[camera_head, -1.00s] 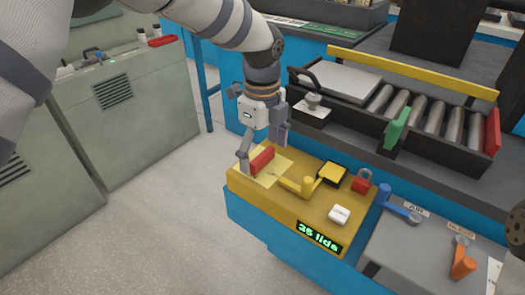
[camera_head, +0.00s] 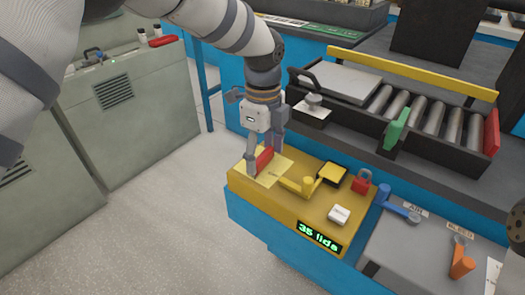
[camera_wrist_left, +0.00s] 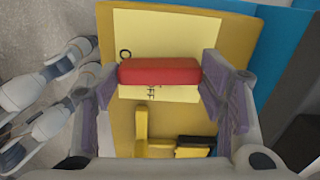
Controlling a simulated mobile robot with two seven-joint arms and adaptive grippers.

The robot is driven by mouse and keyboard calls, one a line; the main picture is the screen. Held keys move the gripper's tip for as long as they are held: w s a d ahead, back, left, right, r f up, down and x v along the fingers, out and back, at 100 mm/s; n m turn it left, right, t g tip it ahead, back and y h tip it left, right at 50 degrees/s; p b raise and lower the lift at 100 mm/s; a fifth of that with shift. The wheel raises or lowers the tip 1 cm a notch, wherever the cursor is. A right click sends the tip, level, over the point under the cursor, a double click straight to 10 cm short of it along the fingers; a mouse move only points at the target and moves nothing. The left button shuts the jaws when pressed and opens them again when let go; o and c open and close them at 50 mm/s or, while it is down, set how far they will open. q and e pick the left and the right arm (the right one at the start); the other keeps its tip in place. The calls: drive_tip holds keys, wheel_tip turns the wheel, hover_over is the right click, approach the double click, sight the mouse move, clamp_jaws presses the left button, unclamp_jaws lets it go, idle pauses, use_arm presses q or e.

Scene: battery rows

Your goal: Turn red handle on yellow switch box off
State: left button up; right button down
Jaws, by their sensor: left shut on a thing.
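The red handle (camera_head: 264,159) rises from a pale yellow label (camera_head: 272,176) at the box's left end. My left gripper (camera_head: 263,154) is over the handle, its fingers partly hiding it. In the left wrist view, the red handle (camera_wrist_left: 160,71) lies crosswise between the two fingers, which are shut on its ends. The label (camera_wrist_left: 165,30) behind it shows partly hidden lettering ending in "FF". My right gripper is not in view.
On the box are a yellow lever (camera_head: 300,186), a black-and-yellow square (camera_head: 331,174), a red padlock (camera_head: 361,182) and a white switch (camera_head: 339,215). A blue lever (camera_head: 400,211) and orange lever (camera_head: 462,261) are right.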

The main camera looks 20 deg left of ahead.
use_arm(q)
drive_tip(key=n, duration=0.3)
drive_tip(key=shift+p, duration=0.35)
drive_tip(key=n, duration=0.5)
drive_tip(key=shift+d, duration=0.15)
drive_tip(key=n, duration=0.4)
drive_tip(key=shift+p, duration=0.4)
drive_tip(key=shift+d+f+n, duration=0.1)
drive_tip(key=shift+n, duration=2.3)
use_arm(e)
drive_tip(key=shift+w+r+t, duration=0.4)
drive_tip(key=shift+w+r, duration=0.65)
use_arm(q)
drive_tip(key=o, duration=1.2)
drive_tip(key=shift+c, duration=0.2)
drive_tip(key=shift+w, duration=0.1)
